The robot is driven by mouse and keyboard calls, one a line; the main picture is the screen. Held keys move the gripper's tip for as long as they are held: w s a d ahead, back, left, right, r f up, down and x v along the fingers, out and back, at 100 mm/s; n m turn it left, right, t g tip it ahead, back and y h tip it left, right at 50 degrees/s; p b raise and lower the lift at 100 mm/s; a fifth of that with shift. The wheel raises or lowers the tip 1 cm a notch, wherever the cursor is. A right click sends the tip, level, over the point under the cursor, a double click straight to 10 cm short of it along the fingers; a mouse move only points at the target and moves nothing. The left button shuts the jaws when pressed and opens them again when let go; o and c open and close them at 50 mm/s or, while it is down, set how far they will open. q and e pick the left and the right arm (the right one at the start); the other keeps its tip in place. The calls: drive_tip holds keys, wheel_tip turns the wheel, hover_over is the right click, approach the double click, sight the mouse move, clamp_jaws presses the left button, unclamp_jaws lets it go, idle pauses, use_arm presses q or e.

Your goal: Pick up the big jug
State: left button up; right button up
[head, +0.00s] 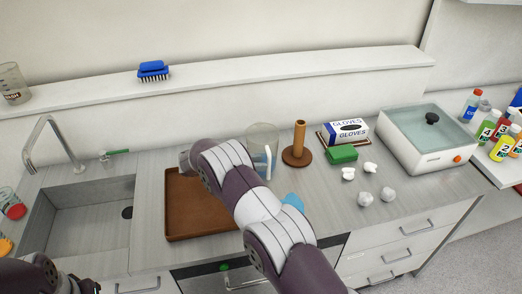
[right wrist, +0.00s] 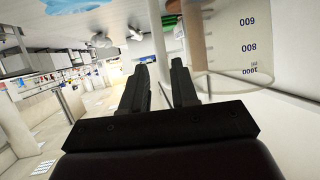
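The big jug (head: 262,134) is a clear container with a pale handle, standing on the counter behind the brown tray. My right forearm covers part of it in the head view. In the right wrist view the jug (right wrist: 251,62) is large at the right, upside down, with marks 600, 800 and 1000. The head view hides this gripper behind my arm. My left gripper is not in view.
The brown tray (head: 186,227) lies under my arm, beside the sink (head: 85,215). Right of the jug are a wooden post (head: 299,142), a green sponge (head: 342,154), a glove box (head: 346,131) and white crumpled lumps (head: 366,199). A blue cloth (head: 293,201) is partly hidden.

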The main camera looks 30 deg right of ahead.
sight(264, 161)
drive_tip(key=x, duration=0.1)
drive_tip(key=p+x, duration=0.1)
drive_tip(key=x, duration=0.1)
drive_tip(key=shift+w+d, duration=0.1)
drive_tip(key=shift+w, duration=0.3)
drive_tip(key=shift+s+d+f+p, duration=0.2)
drive_tip(key=shift+d+p, duration=0.25)
drive_tip(key=shift+d, duration=0.1)
drive_tip(key=shift+s+d+f+p, duration=0.2)
drive_tip(key=shift+d+p, duration=0.25)
drive_tip(key=shift+d, duration=0.1)
drive_tip(key=shift+w+d+f, duration=0.1)
drive_tip(key=shift+d+f, duration=0.45)
drive_tip(key=shift+c, duration=0.6)
clamp_jaws()
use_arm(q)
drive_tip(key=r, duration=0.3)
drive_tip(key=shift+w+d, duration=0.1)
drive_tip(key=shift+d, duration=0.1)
use_arm(e)
drive_tip(key=shift+a+r, duration=0.1)
drive_tip(key=shift+r, duration=0.05)
